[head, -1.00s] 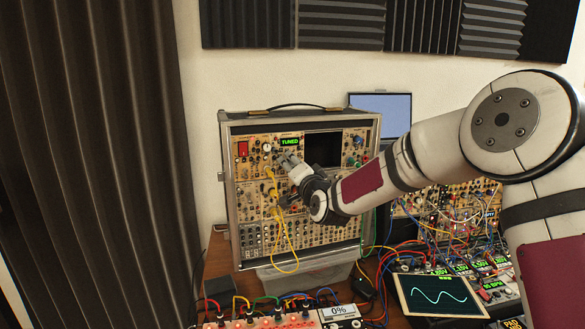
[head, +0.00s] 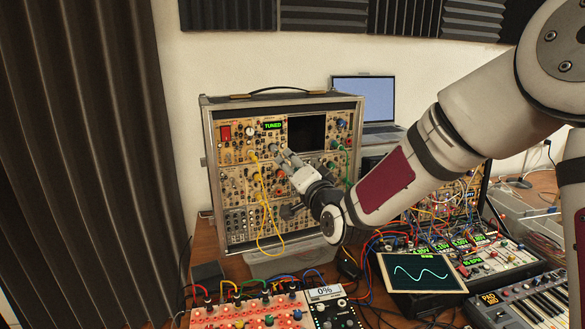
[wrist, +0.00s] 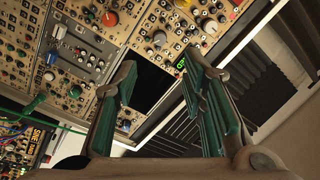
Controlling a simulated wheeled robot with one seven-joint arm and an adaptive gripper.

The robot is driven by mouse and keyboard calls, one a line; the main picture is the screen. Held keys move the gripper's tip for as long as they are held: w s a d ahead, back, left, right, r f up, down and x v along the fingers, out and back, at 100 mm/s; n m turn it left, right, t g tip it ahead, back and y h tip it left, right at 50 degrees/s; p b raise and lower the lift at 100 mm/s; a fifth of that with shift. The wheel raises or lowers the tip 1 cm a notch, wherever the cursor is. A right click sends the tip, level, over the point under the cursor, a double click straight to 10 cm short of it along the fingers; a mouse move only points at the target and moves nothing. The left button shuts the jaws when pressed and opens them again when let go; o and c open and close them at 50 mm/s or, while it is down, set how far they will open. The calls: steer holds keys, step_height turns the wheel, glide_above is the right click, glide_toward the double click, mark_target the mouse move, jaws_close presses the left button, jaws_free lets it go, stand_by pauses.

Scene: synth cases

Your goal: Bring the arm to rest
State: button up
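My gripper (head: 281,153) is in front of the upright synth case (head: 206,150), below the green TUNED display (head: 273,125) and left of the dark screen (head: 307,136). In the wrist view its two green-padded fingers (wrist: 160,80) are spread apart, with nothing between them. The case's panel and the dark screen (wrist: 155,88) show behind the fingers. A yellow cable (head: 268,215) hangs in a loop on the case's left half, left of my gripper. A green cable (head: 347,165) hangs on its right side. How close the fingertips are to the panel is hard to tell.
A red-lit sequencer box (head: 250,316) and a waveform tablet (head: 422,272) stand in front. A patched lower synth case (head: 450,200) and keyboard (head: 535,303) are at right, a laptop (head: 363,100) behind. Many loose cables cross the table.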

stand_by(0.3)
steer(key=s+d+n+g+h, duration=0.5)
steer(key=s+d+g+h, duration=0.2)
steer(key=s+d, duration=1.05)
steer(key=s+d+f+g, duration=0.1)
steer(key=s+d+g, duration=0.1)
steer(key=s, duration=0.9)
steer(key=s+d+f+g, duration=0.1)
steer(key=s+d+g, duration=0.1)
steer(key=s, duration=0.9)
steer(key=shift+d+n+g+h, duration=0.3)
steer(key=shift+d+n+h, duration=0.1)
steer(key=shift+d, duration=0.3)
